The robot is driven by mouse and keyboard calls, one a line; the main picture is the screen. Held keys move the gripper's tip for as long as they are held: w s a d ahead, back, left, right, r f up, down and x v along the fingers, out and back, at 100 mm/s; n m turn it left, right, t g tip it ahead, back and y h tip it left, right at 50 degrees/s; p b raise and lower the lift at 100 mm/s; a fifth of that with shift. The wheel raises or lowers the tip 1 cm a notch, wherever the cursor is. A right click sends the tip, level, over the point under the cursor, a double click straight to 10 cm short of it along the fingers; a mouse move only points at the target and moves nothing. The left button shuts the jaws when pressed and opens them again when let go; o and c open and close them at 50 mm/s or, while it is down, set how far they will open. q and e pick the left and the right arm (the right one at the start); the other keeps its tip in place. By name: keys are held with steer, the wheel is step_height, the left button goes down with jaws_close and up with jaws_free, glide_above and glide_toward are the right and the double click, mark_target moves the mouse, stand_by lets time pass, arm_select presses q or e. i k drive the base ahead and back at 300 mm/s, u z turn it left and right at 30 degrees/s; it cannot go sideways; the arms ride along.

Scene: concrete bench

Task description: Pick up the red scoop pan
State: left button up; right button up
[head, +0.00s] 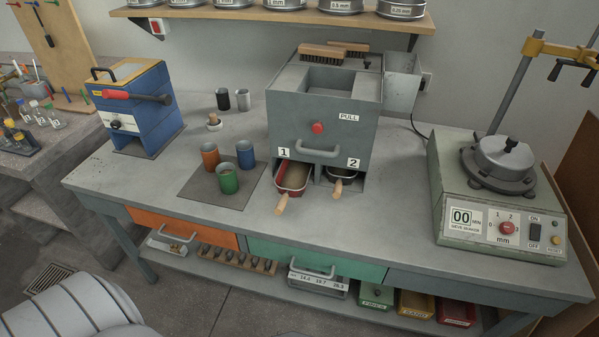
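The red scoop pan (293,178) sits in the left opening, marked 1, at the bottom front of the grey box machine (318,130). Its wooden handle (281,204) sticks out toward the bench front, and its rear is hidden under the machine. Light brown material seems to lie in it. A dark pan (345,174) with a wooden handle sits in the right opening, marked 2. Neither of my grippers shows in the head view.
Orange, blue and green cups (227,180) stand on a dark mat left of the pans. A sieve shaker (496,205) stands at the right, a blue machine (135,110) at the left. The machine's front handle (318,151) juts out above the pans. The bench front is clear.

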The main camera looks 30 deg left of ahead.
mark_target(291, 178)
steer(key=z, duration=1.1)
steer(key=i, duration=1.3)
steer(key=u, duration=3)
